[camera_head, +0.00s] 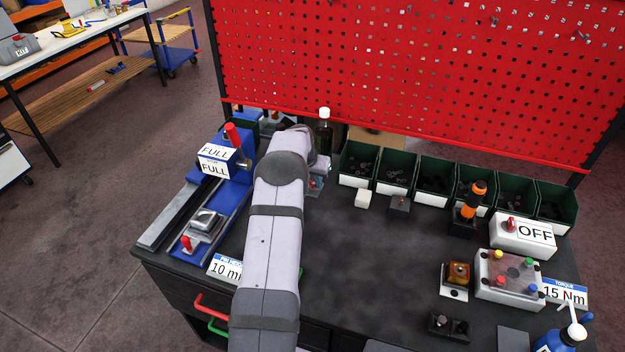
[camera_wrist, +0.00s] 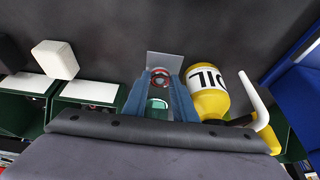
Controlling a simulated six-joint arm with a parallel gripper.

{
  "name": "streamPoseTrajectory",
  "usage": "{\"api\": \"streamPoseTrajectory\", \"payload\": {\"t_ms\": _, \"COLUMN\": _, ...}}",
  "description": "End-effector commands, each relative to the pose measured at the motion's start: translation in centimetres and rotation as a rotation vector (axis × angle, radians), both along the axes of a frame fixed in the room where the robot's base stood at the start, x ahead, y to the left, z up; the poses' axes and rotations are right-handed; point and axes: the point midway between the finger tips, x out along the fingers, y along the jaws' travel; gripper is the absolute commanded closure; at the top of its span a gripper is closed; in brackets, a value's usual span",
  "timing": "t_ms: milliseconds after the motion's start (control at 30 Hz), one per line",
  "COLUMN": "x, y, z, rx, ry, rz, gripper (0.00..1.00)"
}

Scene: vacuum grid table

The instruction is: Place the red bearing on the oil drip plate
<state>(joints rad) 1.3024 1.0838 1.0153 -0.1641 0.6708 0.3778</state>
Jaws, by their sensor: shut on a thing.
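The red bearing (camera_wrist: 160,72) shows in the wrist view as a small red ring between the two blue-grey fingers of my gripper (camera_wrist: 159,84). My gripper is shut on it. A small grey plate (camera_wrist: 164,60), which looks like the oil drip plate, lies directly beyond the fingertips, and the bearing overlaps it in the picture. I cannot tell whether the bearing touches the plate. In the head view my arm covers most of this spot; only part of the plate area (camera_head: 315,187) shows at the arm's right side.
A yellow oil bottle (camera_wrist: 208,92) stands close beside the right finger. A white block (camera_wrist: 55,58) lies to the left. Green bins (camera_head: 398,172) line the back of the dark table. The blue press (camera_head: 232,180) stands left of my arm. The table's middle (camera_head: 375,255) is clear.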

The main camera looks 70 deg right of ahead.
Motion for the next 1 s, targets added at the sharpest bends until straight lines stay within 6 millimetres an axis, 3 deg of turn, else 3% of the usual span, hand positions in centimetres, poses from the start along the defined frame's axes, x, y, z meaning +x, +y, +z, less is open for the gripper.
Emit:
{"api": "streamPoseTrajectory", "payload": {"t_ms": 467, "x": 0.02, "y": -0.05, "z": -1.02, "rx": -0.002, "ry": -0.001, "rz": 0.0, "gripper": 0.97}}
{"api": "streamPoseTrajectory", "payload": {"t_ms": 500, "x": 0.01, "y": -0.04, "z": -0.94, "rx": -0.002, "ry": -0.001, "rz": 0.0, "gripper": 0.7}}
{"api": "streamPoseTrajectory", "payload": {"t_ms": 533, "x": 0.01, "y": -0.05, "z": -0.9, "rx": -0.002, "ry": -0.001, "rz": 0.0, "gripper": 0.67}}
{"api": "streamPoseTrajectory", "payload": {"t_ms": 1000, "x": 0.02, "y": 0.01, "z": -0.35, "rx": -0.002, "ry": -0.001, "rz": 0.0, "gripper": 0.67}}
